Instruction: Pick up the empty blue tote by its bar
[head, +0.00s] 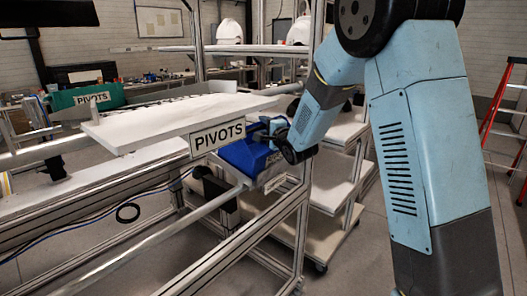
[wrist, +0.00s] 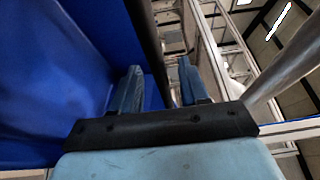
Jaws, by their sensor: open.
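A dark bar (wrist: 148,45) runs along the tote's edge. My gripper (wrist: 158,72) is open at the tote, with one finger on each side of the bar in the picture. Contact with the bar cannot be made out. In the head view my gripper (head: 272,131) is partly hidden by my own wrist.
The white shelf board (head: 180,118) with its PIVOTS sign (head: 217,137) lies close to the left of my gripper. A metal rail (head: 190,218) and frame posts stand around the tote. White helmet shells (head: 229,32) sit on a shelf behind. A red ladder (head: 497,105) stands far right.

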